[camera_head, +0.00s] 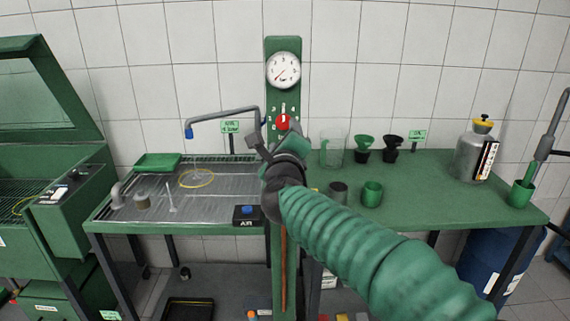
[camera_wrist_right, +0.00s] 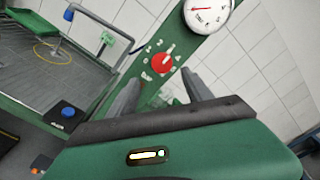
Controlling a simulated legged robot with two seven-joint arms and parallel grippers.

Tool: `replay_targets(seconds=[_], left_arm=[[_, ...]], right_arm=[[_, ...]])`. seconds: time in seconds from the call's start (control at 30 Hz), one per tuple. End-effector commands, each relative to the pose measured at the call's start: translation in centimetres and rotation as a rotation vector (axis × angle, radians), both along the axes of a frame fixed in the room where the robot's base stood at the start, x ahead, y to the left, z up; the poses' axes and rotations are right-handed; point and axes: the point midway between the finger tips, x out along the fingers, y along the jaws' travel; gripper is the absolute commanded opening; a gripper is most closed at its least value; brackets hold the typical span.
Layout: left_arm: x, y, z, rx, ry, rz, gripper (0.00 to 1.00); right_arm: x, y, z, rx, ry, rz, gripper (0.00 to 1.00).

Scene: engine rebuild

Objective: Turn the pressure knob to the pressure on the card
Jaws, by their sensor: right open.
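The red pressure knob (camera_head: 282,122) sits on a green upright panel (camera_head: 283,47), with a scale of marks around it. A round white gauge (camera_head: 283,70) is above it; its red needle points to the lower left. In the right wrist view, the knob (camera_wrist_right: 162,62) has a white pointer line towards its upper right. My right gripper (camera_wrist_right: 160,79) is open and empty, its fingers pointing towards the panel just below the knob, apart from it. A small green card (camera_head: 231,127) stands left of the panel; its print is too small to read. My left gripper is out of view.
A wet metal drain tray (camera_head: 150,205) with a bent blue-tipped pipe (camera_head: 220,113) is at left. A black AIR button box (camera_head: 247,215) is near the panel. A beaker (camera_head: 331,150), funnels, cups and another green card (camera_head: 417,136) stand on the right bench.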

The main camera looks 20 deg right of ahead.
Motion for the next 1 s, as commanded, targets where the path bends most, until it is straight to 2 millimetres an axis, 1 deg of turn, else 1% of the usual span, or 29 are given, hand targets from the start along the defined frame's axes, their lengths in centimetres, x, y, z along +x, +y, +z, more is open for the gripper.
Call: replay_targets(seconds=[0.33,1.0], left_arm=[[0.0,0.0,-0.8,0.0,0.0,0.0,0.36],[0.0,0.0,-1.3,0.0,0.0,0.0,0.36]], right_arm=[[-2.8,0.8,0.0,-0.001,-0.001,0.0,0.59],[-8.2,2.4,0.1,-0.001,-0.001,0.0,0.59]])
